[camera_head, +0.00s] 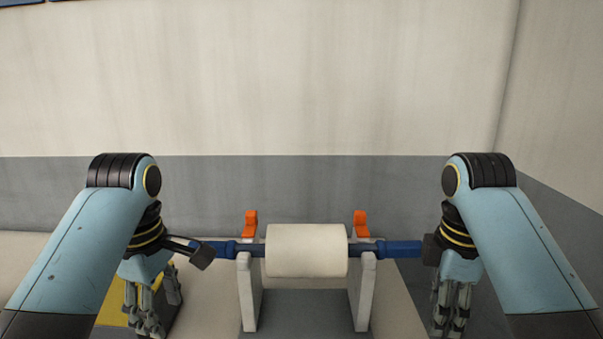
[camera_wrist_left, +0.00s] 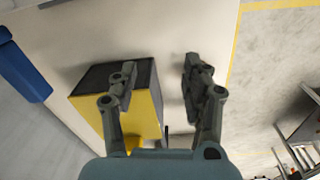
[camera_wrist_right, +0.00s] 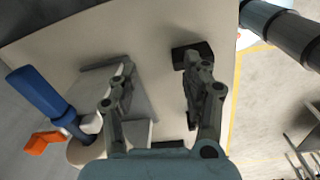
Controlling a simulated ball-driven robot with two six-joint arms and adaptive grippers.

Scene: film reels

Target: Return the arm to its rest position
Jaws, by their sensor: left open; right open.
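My left gripper (camera_head: 152,318) hangs at the lower left in the head view, fingers pointing down. It is open and empty, and its wrist view shows the two fingers (camera_wrist_left: 158,85) apart. My right gripper (camera_head: 449,318) hangs at the lower right, also pointing down. Its wrist view shows its fingers (camera_wrist_right: 160,80) apart with nothing between them. Both arms are bent in a near mirror pose on either side of a stand. A white roll (camera_head: 306,250) lies level on a shaft across the stand, between the two grippers and apart from their fingers.
The stand has two pale uprights (camera_head: 249,295) with orange latches (camera_head: 251,223) standing up. Blue shaft ends (camera_head: 403,249) reach toward both wrists. A yellow and dark box (camera_wrist_left: 147,113) is below my left gripper. A grey and white wall (camera_head: 300,185) stands behind.

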